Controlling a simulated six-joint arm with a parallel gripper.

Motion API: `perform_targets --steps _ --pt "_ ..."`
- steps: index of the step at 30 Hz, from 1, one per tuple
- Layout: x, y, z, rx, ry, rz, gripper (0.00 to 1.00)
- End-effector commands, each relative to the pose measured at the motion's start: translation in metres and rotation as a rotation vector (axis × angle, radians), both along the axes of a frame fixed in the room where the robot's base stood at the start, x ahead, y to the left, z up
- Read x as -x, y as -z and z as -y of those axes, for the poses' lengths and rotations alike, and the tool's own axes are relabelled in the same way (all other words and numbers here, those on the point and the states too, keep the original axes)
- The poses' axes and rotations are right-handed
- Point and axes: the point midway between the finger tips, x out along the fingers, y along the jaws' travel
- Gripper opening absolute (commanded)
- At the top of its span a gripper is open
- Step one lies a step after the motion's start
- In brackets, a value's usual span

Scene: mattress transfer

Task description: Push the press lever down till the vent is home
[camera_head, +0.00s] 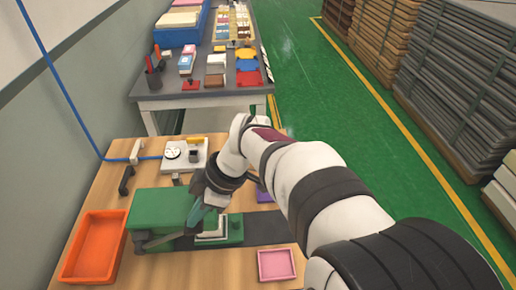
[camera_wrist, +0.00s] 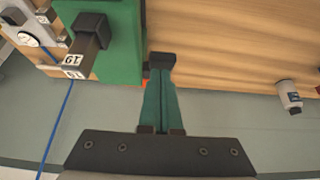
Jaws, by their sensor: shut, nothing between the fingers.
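The green press (camera_head: 158,212) stands on the wooden bench, with its body also in the wrist view (camera_wrist: 122,45). A dark lever bar (camera_head: 160,240) runs along its near side. My gripper (camera_head: 194,222) is at the press's right side, pointing down, its green fingers together and empty. In the wrist view the fingertips (camera_wrist: 162,72) are right at a black block (camera_wrist: 162,60) beside the press, which looks like the lever's end; contact is unclear. A pale piece (camera_head: 212,236) sits on the press's green base, partly behind my gripper. I cannot tell whether it is the vent or how deep it sits.
An orange tray (camera_head: 95,246) lies left of the press and a pink tray (camera_head: 277,265) at front right. A pale gauge box (camera_head: 185,154) with a blue hose stands behind. A dark strip (camera_head: 265,228) extends right of the press base. My arm covers the bench's right side.

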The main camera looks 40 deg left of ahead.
Motion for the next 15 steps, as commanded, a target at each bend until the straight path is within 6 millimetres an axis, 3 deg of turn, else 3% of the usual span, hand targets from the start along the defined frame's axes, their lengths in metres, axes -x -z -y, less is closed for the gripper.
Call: perform_targets --steps 8,15 --pt "-0.001 0.001 0.001 0.001 0.0 -0.001 0.0" --pt "-0.009 0.017 0.009 0.002 0.002 -0.002 0.0"
